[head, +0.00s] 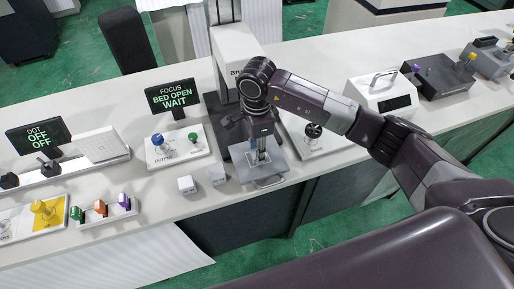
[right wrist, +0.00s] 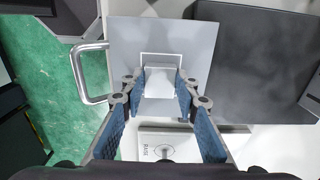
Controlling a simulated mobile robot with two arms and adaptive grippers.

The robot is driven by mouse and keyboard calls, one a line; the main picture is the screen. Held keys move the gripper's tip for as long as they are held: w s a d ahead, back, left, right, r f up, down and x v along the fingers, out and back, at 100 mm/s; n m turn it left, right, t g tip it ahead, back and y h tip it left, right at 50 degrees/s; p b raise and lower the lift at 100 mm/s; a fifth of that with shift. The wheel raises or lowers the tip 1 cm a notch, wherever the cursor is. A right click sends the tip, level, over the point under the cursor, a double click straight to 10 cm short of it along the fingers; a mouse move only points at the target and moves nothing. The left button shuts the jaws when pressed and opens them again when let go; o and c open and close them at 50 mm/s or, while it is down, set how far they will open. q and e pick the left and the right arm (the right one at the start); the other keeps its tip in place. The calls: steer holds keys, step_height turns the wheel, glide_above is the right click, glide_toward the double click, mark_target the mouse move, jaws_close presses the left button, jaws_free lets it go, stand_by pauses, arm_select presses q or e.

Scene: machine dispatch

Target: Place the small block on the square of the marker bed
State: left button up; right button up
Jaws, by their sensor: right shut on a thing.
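The marker bed (head: 270,181) is a grey plate with a handle, pulled out at the front edge of the bench under my right gripper (head: 258,158). In the right wrist view the bed (right wrist: 195,45) carries a white outlined square (right wrist: 175,55). My right gripper (right wrist: 158,92) is shut on the small block (right wrist: 160,80), a pale block between its fingertips. The block overlaps the near part of the square in that view; I cannot tell whether it touches the bed. In the head view the gripper hides most of the block. My left gripper is not in view.
A display (head: 172,95) reads FOCUS, BED OPEN, WAIT. Two small cubes, one white (head: 187,185) and one grey (head: 217,174), stand left of the bed. A knob panel (head: 178,148) is behind them. A white box (head: 381,93) stands to the right.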

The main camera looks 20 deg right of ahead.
steer(key=shift+f, duration=0.3)
steer(key=o, duration=1.2)
steer(key=shift+r, duration=0.2)
steer(key=shift+w+r, duration=0.1)
steer(key=shift+r, duration=0.2)
step_height(320, 180, up, 11)
steer(key=b, duration=0.3)
steer(key=shift+r, duration=0.2)
